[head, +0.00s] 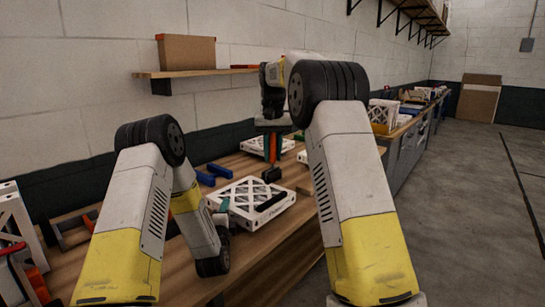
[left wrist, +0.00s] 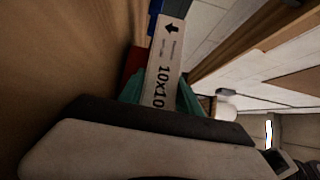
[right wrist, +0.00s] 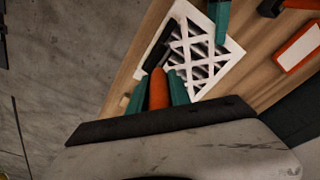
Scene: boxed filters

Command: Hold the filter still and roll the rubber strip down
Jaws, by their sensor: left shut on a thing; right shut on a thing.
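The white filter (head: 240,212) with a lattice face lies on the wooden bench. A black rubber strip (head: 271,201) lies along its right side. My left gripper (head: 224,205) is shut on the filter's left edge. In the left wrist view, the filter's white side (left wrist: 163,65), marked 10x10 with an arrow, sits between teal fingers. My right gripper (head: 272,146) is shut on an orange handle (right wrist: 158,90), above and behind the filter. A black block (head: 271,174) shows below the handle, seemingly the roller head. I cannot tell whether it touches the strip (right wrist: 162,45).
Blue pieces (head: 206,178) lie left of the filter on the bench (head: 180,262). Another white filter (head: 253,146) lies behind. A rack with red parts (head: 22,235) stands at the far left. A box (head: 186,51) sits on a wall shelf. Open floor lies to the right.

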